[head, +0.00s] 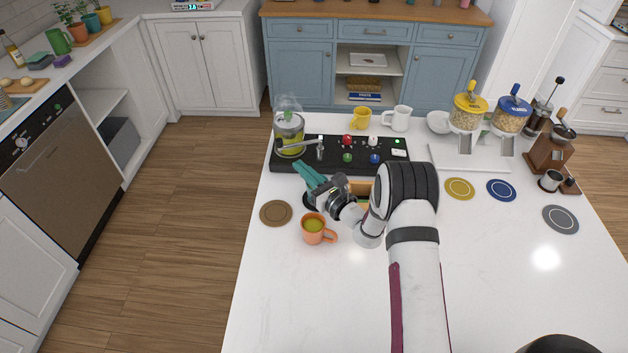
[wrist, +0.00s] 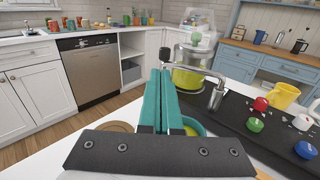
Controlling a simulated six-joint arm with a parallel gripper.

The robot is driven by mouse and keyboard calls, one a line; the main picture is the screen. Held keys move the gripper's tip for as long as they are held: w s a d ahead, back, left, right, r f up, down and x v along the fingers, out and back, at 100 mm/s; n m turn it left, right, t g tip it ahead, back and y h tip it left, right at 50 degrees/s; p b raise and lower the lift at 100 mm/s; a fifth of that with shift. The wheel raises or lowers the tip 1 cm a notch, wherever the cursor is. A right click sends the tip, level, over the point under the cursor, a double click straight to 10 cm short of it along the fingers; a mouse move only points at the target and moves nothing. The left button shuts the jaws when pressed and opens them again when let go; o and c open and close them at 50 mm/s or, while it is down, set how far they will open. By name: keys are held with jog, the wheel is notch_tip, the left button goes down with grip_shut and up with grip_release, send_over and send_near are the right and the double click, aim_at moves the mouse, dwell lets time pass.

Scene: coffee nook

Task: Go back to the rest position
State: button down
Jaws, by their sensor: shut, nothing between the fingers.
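My gripper (head: 308,174) is above the white counter, just in front of the black machine panel. Its two teal fingers (wrist: 164,102) are pressed together with nothing between them. An orange mug (head: 311,238) with yellow-green liquid stands upright on the counter, below and nearer than the gripper, and apart from it. In the wrist view a round thing with yellow inside (wrist: 194,127) is partly hidden behind the fingers; I cannot tell what it is. My arm hides part of the counter and some orange and yellow item beside the panel.
The black panel (head: 283,160) carries a clear jug of yellow-green liquid (head: 290,132), a metal spout and coloured knobs. A brown coaster (head: 276,213) lies left of the mug. Yellow (head: 361,117) and white mugs (head: 397,119), dispensers and a grinder (head: 548,155) stand farther back. The front counter is clear.

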jog(key=v, duration=0.6)
jog(key=s+a+r+n+g+y, duration=0.4)
jog(key=s+a+r+n+g, duration=0.3)
jog(key=r, duration=0.3)
jog(key=s+r+n+g+h, duration=0.4)
jog(key=s+n+g, duration=0.45)
jog(key=s, duration=0.95)
jog(key=s+d+f+n+t+h, duration=0.1)
jog(key=s+d+f+n+h, duration=0.2)
jog(key=s+d+n+h, duration=0.3)
jog(key=s+d+h, duration=0.4)
jog(key=s+d, duration=0.4)
jog(key=d, duration=0.2)
jog(key=shift+n+t, duration=0.35)
